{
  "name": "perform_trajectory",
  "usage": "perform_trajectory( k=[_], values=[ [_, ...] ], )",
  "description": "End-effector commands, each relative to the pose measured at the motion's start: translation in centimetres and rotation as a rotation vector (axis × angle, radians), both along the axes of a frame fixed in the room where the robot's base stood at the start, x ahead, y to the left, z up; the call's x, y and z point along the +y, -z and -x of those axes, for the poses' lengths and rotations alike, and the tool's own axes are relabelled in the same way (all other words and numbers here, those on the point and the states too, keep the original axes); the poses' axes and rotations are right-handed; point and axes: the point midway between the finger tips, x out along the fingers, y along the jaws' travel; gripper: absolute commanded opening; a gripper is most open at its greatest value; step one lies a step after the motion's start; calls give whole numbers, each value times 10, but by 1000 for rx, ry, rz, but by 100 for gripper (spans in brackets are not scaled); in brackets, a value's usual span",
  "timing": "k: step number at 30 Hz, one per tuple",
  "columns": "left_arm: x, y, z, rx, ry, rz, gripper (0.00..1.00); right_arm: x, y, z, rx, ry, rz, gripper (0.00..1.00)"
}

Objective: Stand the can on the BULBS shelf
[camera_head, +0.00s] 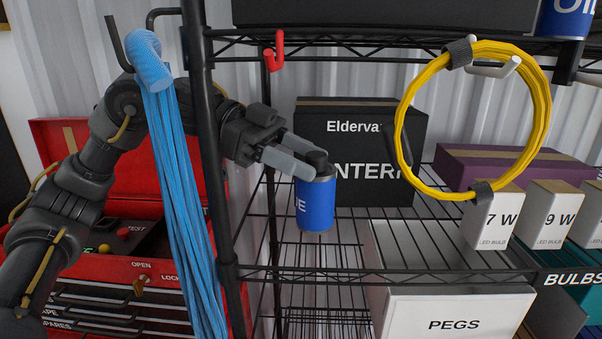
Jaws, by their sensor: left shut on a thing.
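A blue can (316,205) with a dark cap and white lettering is upright in the camera_head view. My left gripper (306,164) is shut on its top. The can hangs over the wire shelf (345,258), left of the bulb boxes; I cannot tell if its base touches the wires. Bulb boxes marked 7 W (492,218) and 9 W (552,214) stand above and left of that label. My right gripper is not in view.
A yellow cable loop (545,110) hangs in front of the shelf at the right. A black rack post (207,140) and blue rope (176,190) stand near my left arm. Behind the can is a black box (345,120). A PEGS box (455,308) sits lower.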

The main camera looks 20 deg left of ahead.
Motion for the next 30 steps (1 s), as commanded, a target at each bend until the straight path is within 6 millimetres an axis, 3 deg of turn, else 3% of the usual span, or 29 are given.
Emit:
perform_trajectory(
  k=[7, 21, 22, 26, 30],
  values=[
    [1, 26, 0, 4, 0, -2, 6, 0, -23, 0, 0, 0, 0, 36],
    [1, 38, 0, 0, 0, 0, 6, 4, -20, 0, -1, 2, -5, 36],
    [1, 38, 0, 0, 0, -1, 55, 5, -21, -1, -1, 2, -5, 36],
    [1, 37, 0, 0, 0, -1, 72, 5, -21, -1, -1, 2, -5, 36],
    [1, 37, 0, 0, 0, -1, 73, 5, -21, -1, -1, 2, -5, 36]
  ],
)
